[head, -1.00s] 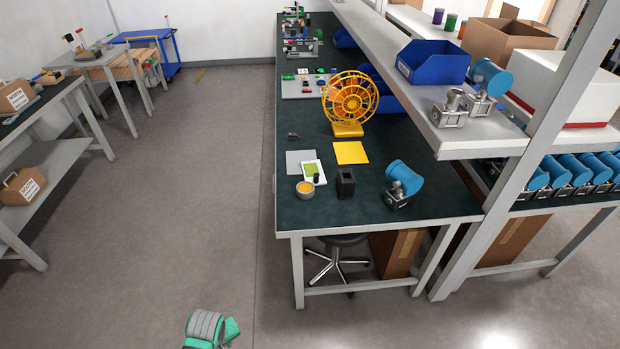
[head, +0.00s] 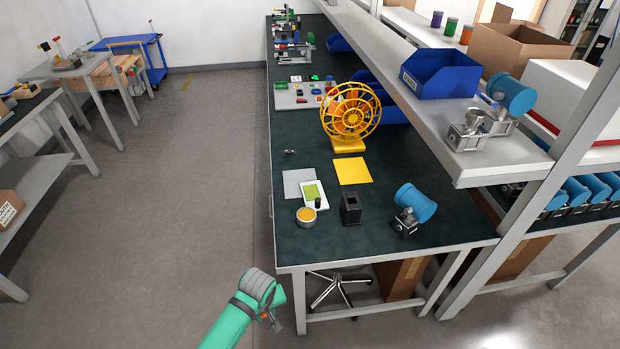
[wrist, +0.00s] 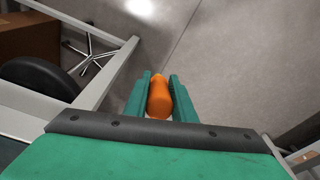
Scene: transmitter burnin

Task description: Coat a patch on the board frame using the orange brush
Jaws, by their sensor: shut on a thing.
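The board frame (head: 323,201), a white frame around a green board, lies on the dark bench top near its front left corner. A round tin (head: 306,216) with orange-yellow contents stands just in front of it. In the wrist view, my gripper (wrist: 160,92) is shut on the orange brush (wrist: 159,100). Only its rounded orange part shows between the green fingers; no bristles can be seen. In the head view, my gripper (head: 274,320) is off the bench's front left corner, over the floor, apart from the frame and tin.
A black holder (head: 350,208) stands right of the frame, and a blue-capped unit (head: 414,204) is further right. A grey sheet (head: 293,183) and yellow sheet (head: 353,171) lie behind. A yellow spool (head: 349,112) stands further back. Floor left of the bench is clear.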

